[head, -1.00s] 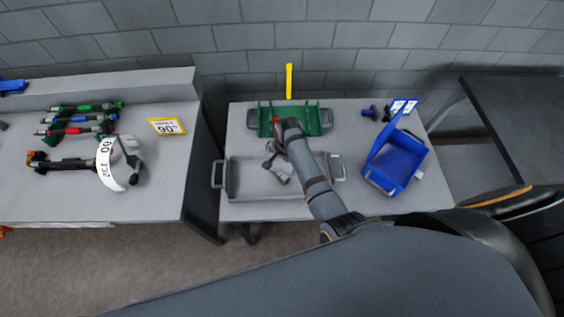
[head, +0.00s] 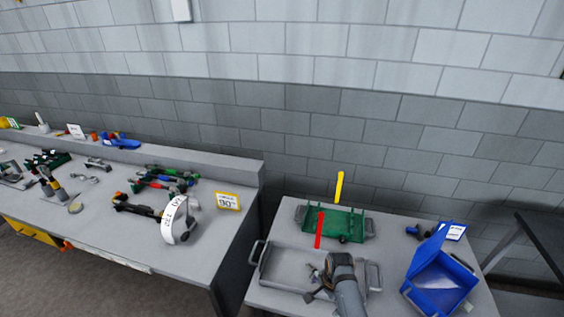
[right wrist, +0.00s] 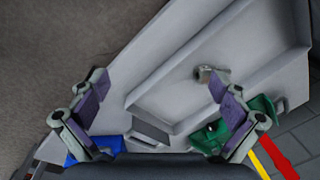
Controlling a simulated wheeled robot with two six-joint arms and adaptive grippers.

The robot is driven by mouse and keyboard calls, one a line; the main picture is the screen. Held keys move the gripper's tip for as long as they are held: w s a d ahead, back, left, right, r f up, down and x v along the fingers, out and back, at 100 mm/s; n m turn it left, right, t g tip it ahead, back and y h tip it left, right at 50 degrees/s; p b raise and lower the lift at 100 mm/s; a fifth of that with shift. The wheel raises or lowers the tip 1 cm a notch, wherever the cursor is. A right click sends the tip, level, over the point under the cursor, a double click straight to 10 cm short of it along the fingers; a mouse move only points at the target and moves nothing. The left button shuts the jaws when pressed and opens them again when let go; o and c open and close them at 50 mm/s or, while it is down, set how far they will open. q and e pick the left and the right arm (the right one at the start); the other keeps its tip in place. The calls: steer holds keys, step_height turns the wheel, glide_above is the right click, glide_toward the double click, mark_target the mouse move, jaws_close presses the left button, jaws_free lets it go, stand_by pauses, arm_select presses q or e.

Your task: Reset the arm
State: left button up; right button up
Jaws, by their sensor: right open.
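My right gripper (head: 317,284) is over the grey tray (head: 281,259) on the right-hand table in the head view. In the right wrist view its two fingers (right wrist: 152,76) are spread wide with nothing between them. My left gripper is not in view.
Behind stand a green tray (head: 352,225), a red bar (head: 320,230) and a yellow bar (head: 339,187). A blue bin (head: 440,283) is at right. The left bench (head: 185,250) holds several hand tools and a yellow-edged sign (head: 228,201).

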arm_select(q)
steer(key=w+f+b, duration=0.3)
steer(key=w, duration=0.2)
arm_select(e)
steer(key=s+d+f+n+b, duration=0.25)
steer(key=s+f, duration=0.55)
steer(key=f, duration=0.5)
steer(key=s+d+f+n+b, duration=0.25)
steer(key=s+f, duration=0.45)
steer(key=f, duration=0.6)
arm_select(q)
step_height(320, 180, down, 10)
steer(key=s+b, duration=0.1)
steer(key=b, duration=0.3)
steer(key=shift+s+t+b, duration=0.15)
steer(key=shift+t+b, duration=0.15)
steer(key=shift+b, duration=0.1)
arm_select(e)
steer(key=s+d+f+n, duration=0.2)
steer(key=s+f, duration=0.3)
steer(key=s, duration=0.3)
steer(key=s+d+f+n+h, duration=0.1)
steer(key=s+d+f, duration=0.3)
steer(key=s, duration=0.4)
steer(key=s+d+f+n, duration=0.3)
steer(key=s+f+n, duration=0.1)
steer(key=s+f, duration=0.2)
steer(key=shift+s, duration=0.9)
